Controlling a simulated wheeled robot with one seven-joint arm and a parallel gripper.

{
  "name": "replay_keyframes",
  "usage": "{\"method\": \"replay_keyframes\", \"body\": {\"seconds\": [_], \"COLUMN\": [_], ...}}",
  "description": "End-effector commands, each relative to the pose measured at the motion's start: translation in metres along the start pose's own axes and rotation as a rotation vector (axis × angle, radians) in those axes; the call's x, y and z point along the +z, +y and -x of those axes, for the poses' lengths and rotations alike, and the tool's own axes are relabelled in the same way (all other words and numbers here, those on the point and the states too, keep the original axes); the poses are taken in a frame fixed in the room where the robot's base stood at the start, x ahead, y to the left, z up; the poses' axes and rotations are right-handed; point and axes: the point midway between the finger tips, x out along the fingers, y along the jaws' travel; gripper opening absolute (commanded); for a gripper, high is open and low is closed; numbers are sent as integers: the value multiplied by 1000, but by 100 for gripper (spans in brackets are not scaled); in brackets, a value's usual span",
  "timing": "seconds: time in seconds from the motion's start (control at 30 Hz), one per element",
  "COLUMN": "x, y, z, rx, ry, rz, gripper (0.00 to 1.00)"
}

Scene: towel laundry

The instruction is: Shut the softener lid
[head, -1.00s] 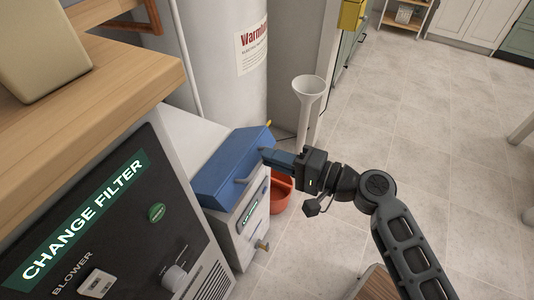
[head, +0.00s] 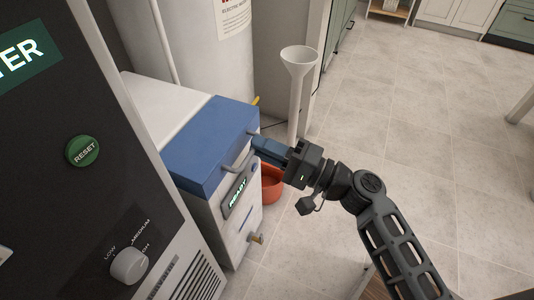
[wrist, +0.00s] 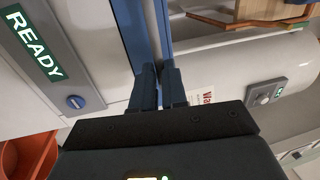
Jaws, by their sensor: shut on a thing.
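The water softener (head: 240,225) is a white box with a green READY display (head: 237,191), a knob and a spout at its front. Its blue lid (head: 208,140) lies down on the box, with no clear gap at the front in the head view. A grey bar handle (head: 237,163) sits on its front. My gripper (head: 257,144) is at the lid's front right edge.
An orange bucket (head: 271,184) stands on the floor beside the softener. A white funnel-topped pipe (head: 297,90) rises behind my gripper. The dark control panel (head: 90,190) is close at the left. The tiled floor (head: 420,130) at right is open.

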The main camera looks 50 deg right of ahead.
Motion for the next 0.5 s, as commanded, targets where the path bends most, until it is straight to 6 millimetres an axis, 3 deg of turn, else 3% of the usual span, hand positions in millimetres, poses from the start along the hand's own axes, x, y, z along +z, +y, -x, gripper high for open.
{"method": "replay_keyframes", "body": {"seconds": [0.03,0.5], "x": [4,6], "y": [24,29], "z": [3,4], "rx": [25,0], "ry": [-1,0], "rz": [-6,-11], "gripper": [0,0]}}
